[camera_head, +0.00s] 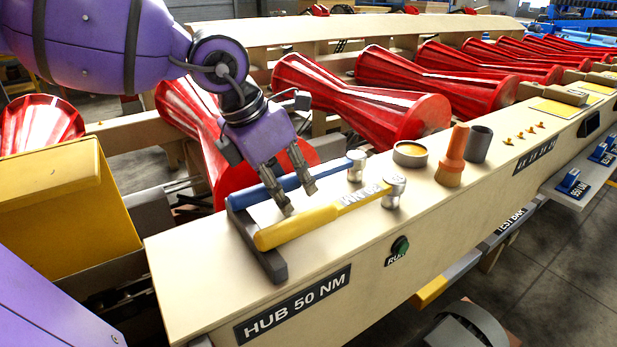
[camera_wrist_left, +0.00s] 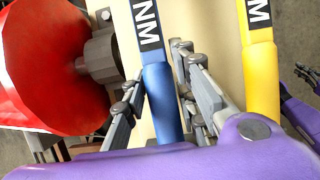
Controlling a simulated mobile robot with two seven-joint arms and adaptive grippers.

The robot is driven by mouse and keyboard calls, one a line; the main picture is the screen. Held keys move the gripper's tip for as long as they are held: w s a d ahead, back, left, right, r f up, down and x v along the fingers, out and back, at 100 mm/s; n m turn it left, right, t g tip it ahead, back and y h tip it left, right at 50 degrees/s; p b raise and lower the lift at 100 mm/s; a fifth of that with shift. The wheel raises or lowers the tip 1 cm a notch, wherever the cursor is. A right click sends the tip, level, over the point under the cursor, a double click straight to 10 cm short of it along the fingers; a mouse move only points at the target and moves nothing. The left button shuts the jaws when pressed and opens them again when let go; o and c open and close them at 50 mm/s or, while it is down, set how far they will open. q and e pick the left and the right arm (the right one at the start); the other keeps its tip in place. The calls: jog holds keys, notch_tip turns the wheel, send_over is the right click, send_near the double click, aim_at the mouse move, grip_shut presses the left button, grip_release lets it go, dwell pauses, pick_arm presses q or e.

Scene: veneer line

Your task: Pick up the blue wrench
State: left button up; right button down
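The blue wrench (camera_head: 245,198) lies on the pale bench top, its handle on a dark rest and its metal head to the right. The yellow wrench (camera_head: 292,229) lies beside it, nearer the front. My left gripper (camera_head: 299,200) is over the blue handle, fingers pointing down. In the left wrist view the blue wrench (camera_wrist_left: 158,85) runs between the two spread fingers of the left gripper (camera_wrist_left: 157,88), with a gap on the right. The yellow wrench (camera_wrist_left: 261,85) is outside the fingers. A purple and dark part at that view's right edge looks like my right gripper (camera_wrist_left: 300,88), mostly cut off.
A round tin (camera_head: 410,153), an orange-handled tool (camera_head: 452,155) and a dark cup (camera_head: 478,143) stand farther right on the bench. Red spools (camera_head: 365,95) line the back. A yellow bin (camera_head: 65,215) is at left.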

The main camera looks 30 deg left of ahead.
pick_arm(q)
grip_shut()
jog(key=shift+r, duration=0.2)
